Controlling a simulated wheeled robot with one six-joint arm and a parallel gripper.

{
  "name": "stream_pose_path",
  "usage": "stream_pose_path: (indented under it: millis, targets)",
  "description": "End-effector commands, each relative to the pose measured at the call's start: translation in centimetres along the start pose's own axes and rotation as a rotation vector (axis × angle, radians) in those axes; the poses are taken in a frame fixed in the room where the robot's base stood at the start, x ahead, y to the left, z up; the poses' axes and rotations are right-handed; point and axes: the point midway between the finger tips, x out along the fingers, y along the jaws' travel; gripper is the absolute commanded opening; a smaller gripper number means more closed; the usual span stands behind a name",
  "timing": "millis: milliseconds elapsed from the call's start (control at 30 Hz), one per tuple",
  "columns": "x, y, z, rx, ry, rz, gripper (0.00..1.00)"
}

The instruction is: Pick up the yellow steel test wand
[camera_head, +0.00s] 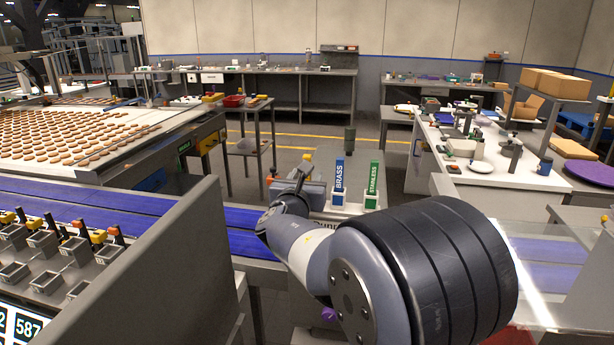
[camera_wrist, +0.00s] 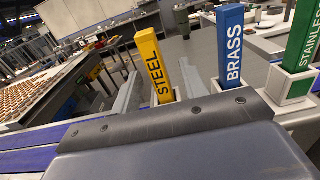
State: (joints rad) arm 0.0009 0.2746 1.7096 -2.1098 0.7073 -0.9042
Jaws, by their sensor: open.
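The yellow steel test wand (camera_wrist: 155,65) stands upright, slightly tilted in the picture, in the wrist view, with "STEEL" on its face. My gripper (camera_wrist: 158,70) is open, with one grey finger on each side of the wand in the picture. I cannot tell whether either finger touches it. The wand's foot is hidden behind my gripper body. In the head view my gripper (camera_head: 297,178) is small and partly hidden at the end of my arm, and I cannot make out the yellow wand clearly there.
A blue brass wand (camera_head: 339,177) stands close to the right, also in the wrist view (camera_wrist: 230,48). A green stainless wand (camera_head: 374,179) stands beyond it in a white holder. A blue conveyor (camera_head: 245,217) runs to the left, beside a grey side panel (camera_head: 180,265).

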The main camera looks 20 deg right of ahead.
Motion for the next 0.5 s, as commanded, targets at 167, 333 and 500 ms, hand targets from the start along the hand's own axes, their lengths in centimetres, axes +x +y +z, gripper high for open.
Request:
stream_pose_path:
  millis: [167, 333, 500]
  targets:
    - [1.43, -0.02, 0.00, -0.001, 0.000, 0.000, 0.42]
    - [1.51, 0.00, -0.05, 0.000, 0.000, 0.000, 0.42]
    - [1.49, -0.01, -0.05, 0.000, 0.000, 0.000, 0.33]
